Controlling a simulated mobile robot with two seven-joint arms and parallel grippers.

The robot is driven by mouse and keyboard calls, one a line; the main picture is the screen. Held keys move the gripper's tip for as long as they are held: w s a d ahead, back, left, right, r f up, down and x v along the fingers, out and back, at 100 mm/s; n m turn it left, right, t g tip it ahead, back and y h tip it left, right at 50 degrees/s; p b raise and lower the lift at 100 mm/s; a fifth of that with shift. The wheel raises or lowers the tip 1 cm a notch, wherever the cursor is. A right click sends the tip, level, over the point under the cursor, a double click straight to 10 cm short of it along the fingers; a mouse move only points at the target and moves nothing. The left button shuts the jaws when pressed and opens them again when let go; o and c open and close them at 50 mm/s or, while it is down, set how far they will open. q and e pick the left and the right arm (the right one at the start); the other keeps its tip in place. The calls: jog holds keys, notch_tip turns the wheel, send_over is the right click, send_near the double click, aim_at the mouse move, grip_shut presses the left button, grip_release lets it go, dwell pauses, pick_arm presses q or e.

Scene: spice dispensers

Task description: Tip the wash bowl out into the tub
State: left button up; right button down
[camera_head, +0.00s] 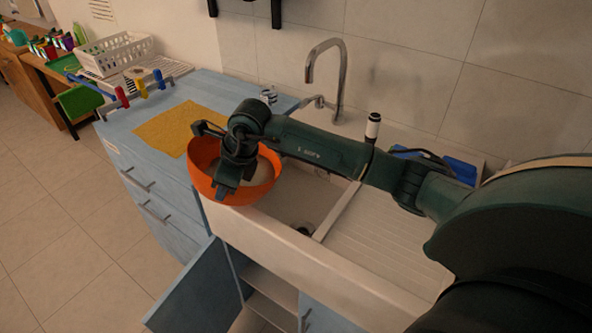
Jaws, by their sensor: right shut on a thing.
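The orange wash bowl (205,180) is at the left end of the white sink, over the edge between the counter and the basin. A pale patch shows inside it; I cannot tell what it is. My right gripper (226,186) is shut on the bowl, at its near side, and the wrist hides much of its inside. The sink basin (290,200) lies just right of the bowl, with a dark drain at its bottom. I cannot tell whether this basin is the tub; no other tub shows clearly. My left gripper is not in view.
A curved metal tap (342,75) stands behind the basin. A yellow cloth (165,128) lies on the blue counter, near a white basket (118,52). A ribbed drainboard (375,235) is right of the basin. An open cupboard door (190,290) sticks out below.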

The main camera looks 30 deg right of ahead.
jog(key=shift+d+r, duration=0.15)
jog(key=shift+r, duration=0.05)
jog(key=shift+d+r+y, duration=0.1)
jog(key=shift+d+y, duration=0.2)
jog(key=shift+y, duration=0.1)
jog(key=shift+d+r, duration=0.1)
jog(key=shift+d, duration=0.05)
jog(key=shift+d+r+y, duration=0.1)
jog(key=shift+d+y, duration=0.25)
jog(key=shift+y, duration=0.05)
jog(key=shift+d, duration=0.1)
jog(key=shift+s+d+r+t+y, duration=0.15)
jog(key=shift+d+y, duration=0.1)
jog(key=shift+d, duration=0.2)
jog(key=shift+s+d+r+t+y, duration=0.15)
jog(key=shift+d+y, duration=0.1)
jog(key=shift+d, duration=0.2)
jog(key=shift+w+d+y, duration=0.1)
jog(key=shift+d+y, duration=0.1)
jog(key=shift+y, duration=0.1)
jog(key=shift+d, duration=0.15)
